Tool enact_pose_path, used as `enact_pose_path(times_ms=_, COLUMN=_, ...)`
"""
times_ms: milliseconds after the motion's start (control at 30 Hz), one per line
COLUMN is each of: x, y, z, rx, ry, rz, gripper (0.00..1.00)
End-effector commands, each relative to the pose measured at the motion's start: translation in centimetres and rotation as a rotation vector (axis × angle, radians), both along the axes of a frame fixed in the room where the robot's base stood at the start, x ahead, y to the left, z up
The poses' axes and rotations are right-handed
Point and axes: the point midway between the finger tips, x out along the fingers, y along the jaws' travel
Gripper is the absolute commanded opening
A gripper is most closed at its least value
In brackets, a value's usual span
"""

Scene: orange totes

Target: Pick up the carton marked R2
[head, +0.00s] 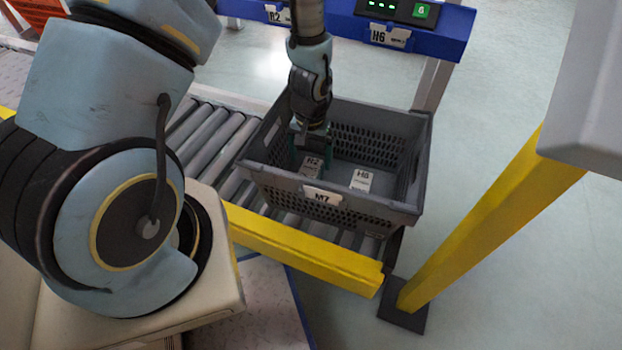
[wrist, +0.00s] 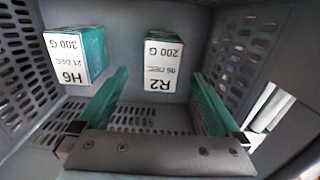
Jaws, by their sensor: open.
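The carton marked R2 (head: 312,163) is inside the grey tote (head: 408,205), toward its left side. In the wrist view the R2 carton (wrist: 163,62) shows a white label face and teal sides. My gripper (head: 312,148) reaches down into the tote above the carton. In the wrist view my gripper (wrist: 160,80) is open, with one teal finger to each side of the carton and gaps between. How deep the fingertips are relative to the carton is hard to tell. The carton's lower part is hidden.
A second carton marked H6 (wrist: 73,55) stands in the same tote, to the right in the head view (head: 361,180). The perforated tote walls surround both. The tote is on a roller conveyor (head: 205,140) with a yellow rail (head: 300,255). A yellow post (head: 490,225) stands right.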

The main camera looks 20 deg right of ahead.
Motion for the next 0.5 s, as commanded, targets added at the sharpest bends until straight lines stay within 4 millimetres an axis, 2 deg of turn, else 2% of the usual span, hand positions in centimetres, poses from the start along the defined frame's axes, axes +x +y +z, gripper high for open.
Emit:
enact_pose_path(times_ms=167, x=0.1, y=0.0, z=-1.4, rx=0.002, ry=0.001, rz=0.0, gripper=1.0)
enact_pose_path(times_ms=400, x=0.5, y=-0.1, z=-4.8, rx=0.002, ry=0.001, rz=-0.001, gripper=1.0)
enact_pose_path(times_ms=500, x=0.5, y=-0.1, z=-5.5, rx=0.0, ry=0.0, rz=0.0, gripper=1.0)
